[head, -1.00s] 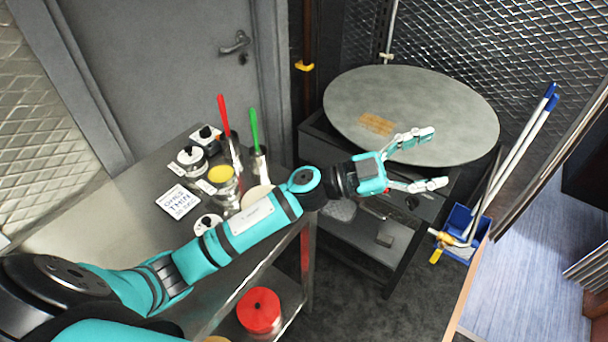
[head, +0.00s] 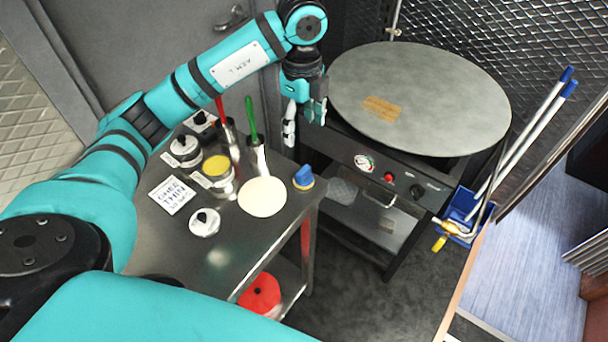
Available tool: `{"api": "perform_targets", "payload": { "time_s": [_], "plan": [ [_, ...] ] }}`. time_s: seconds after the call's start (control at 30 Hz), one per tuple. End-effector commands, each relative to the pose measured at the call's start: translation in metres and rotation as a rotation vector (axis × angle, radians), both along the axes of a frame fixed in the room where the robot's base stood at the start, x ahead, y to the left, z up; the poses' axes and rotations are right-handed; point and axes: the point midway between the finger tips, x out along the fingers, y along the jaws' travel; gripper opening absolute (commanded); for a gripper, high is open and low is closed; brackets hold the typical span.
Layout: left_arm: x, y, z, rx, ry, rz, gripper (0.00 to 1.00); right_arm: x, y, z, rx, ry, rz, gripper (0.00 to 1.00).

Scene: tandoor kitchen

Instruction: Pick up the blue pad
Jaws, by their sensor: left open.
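The blue pad (head: 303,178) stands on the right corner of the steel table, beside a pale round disc. It is blue with a yellow part at its base. My left gripper (head: 303,128) points down, open and empty, above and behind the pad in the head view. Its fingers are apart from the pad. My right gripper is not in view.
The steel table (head: 226,262) also holds the pale disc (head: 262,197), a lettered card (head: 171,195), several lidded pots, and red- and green-handled tools. A large round griddle (head: 440,85) stands behind right. A blue bucket (head: 463,212) holds long poles.

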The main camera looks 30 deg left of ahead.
Motion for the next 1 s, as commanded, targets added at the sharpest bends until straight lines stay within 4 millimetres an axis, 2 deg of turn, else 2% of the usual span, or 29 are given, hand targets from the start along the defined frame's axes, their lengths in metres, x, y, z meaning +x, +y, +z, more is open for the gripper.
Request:
{"api": "perform_targets", "payload": {
  "time_s": [0.03,0.1,0.3,0.67,0.8,0.9,1.0],
  "plan": [
    [-0.002,-0.002,-0.014,-0.004,0.008,-0.002,0.67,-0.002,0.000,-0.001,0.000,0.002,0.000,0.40],
    [-0.002,-0.002,-0.030,-0.005,0.007,-0.002,0.67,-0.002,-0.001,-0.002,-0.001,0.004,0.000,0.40],
    [-0.002,-0.001,-0.067,-0.004,0.006,-0.003,0.67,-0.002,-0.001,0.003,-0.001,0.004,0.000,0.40],
    [-0.002,-0.003,-0.099,-0.005,0.004,-0.004,0.67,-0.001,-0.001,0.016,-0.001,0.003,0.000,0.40],
    [-0.005,-0.006,-0.120,-0.004,0.006,-0.004,0.67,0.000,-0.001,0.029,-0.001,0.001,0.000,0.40],
    [-0.004,-0.006,-0.135,-0.004,0.004,-0.003,0.67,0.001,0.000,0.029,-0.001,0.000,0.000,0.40],
    [-0.004,-0.006,-0.141,-0.005,0.001,-0.005,0.67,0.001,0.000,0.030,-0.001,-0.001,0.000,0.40]
  ]
}}
